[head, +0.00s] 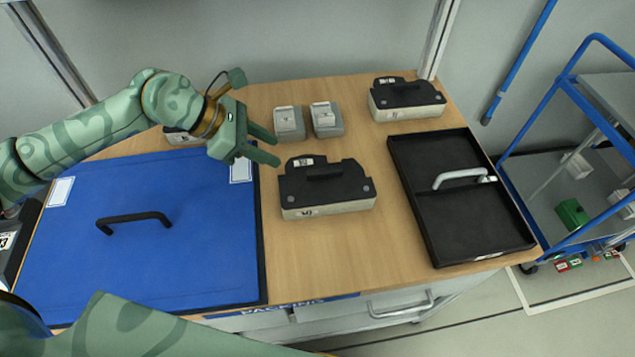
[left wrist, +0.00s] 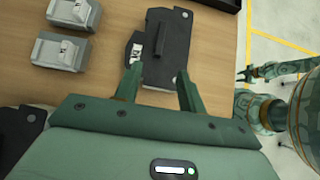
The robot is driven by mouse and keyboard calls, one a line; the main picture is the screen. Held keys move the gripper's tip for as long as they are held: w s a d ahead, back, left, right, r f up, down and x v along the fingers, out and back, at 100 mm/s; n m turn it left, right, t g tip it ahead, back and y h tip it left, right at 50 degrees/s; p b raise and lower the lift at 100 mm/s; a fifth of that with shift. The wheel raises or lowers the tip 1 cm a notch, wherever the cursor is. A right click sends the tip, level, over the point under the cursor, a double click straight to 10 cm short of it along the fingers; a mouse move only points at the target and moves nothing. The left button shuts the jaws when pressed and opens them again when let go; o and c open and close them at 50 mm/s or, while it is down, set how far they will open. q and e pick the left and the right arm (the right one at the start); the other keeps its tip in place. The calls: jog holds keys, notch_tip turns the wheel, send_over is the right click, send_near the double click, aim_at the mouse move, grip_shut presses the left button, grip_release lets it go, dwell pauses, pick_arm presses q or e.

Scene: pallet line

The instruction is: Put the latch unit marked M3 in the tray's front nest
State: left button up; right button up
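A black latch unit (head: 325,188) on a pale base stands mid-table; its front label looks like M3. It also shows in the left wrist view (left wrist: 172,42). My left gripper (head: 279,152) is open and empty, its fingertips just behind and left of this unit. In the left wrist view the fingers (left wrist: 158,74) point at the unit, one towards each side. The black tray (head: 410,200) at the right has a back and a front nest, both empty, with a grey handle at the divider. My right gripper (left wrist: 245,74) seems to show small in the left wrist view; its opening is unclear.
Two grey blocks (head: 289,124) (head: 327,119) stand behind the unit. Another latch unit (head: 407,100) is at the back right, and one is partly hidden behind my left gripper. A blue lid with a black handle (head: 150,255) covers the left. Wood is clear between unit and tray.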

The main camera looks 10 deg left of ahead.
pick_arm(q)
send_near(323, 171)
jog(key=shift+w+d+f, duration=0.15)
jog(key=shift+d+f, duration=0.15)
jog(key=shift+f, duration=0.3)
jog(key=shift+w+d+f, duration=0.15)
jog(key=shift+d+f, duration=0.1)
jog(key=shift+f, duration=0.35)
jog(key=x, duration=0.3)
jog(key=b+x, duration=0.1)
jog(key=x, duration=0.1)
jog(key=shift+w+d, duration=0.2)
jog(key=shift+d, duration=0.25)
jog(key=shift+r, duration=0.1)
grip_shut()
